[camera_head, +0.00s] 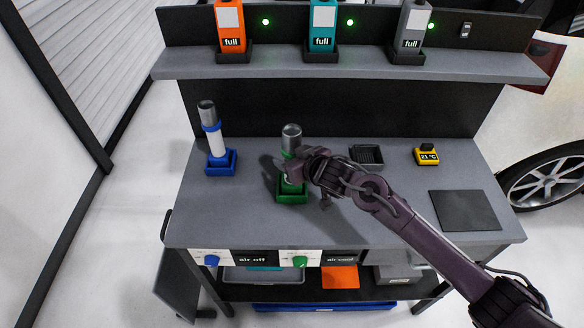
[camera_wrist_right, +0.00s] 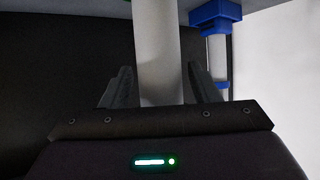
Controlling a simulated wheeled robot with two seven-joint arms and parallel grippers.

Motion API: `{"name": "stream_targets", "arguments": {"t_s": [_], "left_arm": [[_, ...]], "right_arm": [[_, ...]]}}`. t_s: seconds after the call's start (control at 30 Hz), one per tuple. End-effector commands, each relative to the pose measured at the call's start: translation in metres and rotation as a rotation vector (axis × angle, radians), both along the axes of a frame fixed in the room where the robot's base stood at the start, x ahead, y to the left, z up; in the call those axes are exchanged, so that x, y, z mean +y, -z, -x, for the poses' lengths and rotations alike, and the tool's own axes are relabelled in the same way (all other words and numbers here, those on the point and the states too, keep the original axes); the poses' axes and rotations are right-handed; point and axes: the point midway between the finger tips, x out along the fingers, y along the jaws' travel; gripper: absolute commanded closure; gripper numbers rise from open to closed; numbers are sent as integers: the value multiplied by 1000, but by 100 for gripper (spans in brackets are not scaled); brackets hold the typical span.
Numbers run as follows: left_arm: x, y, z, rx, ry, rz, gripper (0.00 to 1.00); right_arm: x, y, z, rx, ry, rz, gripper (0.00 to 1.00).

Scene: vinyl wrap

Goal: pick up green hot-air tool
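The green hot-air tool (camera_head: 291,136) stands upright in its green holder (camera_head: 290,197) on the workbench, its metal nozzle up. My right gripper (camera_head: 295,170) is at the tool's middle and hides part of it. In the right wrist view the tool's pale shaft (camera_wrist_right: 157,45) stands between the two fingers of my right gripper (camera_wrist_right: 160,82). A narrow gap shows beside the right-hand finger, so the gripper looks open around the shaft. My left gripper is not in view.
A blue hot-air tool (camera_head: 213,138) stands in a blue holder (camera_head: 221,163) to the left. A dark tray (camera_head: 367,155), a yellow temperature display (camera_head: 427,155) and a dark pad (camera_head: 464,210) lie to the right. A shelf (camera_head: 350,66) with three bottles runs along the back.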

Motion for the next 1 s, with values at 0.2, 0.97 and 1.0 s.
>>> {"name": "stream_targets", "arguments": {"t_s": [0.2,0.97,1.0], "left_arm": [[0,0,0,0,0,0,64],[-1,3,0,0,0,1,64],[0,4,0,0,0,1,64]], "right_arm": [[0,0,0,1,0,1,74],[1,-20,-1,-6,-1,-5,100],[1,-26,-1,-7,0,-6,100]]}}
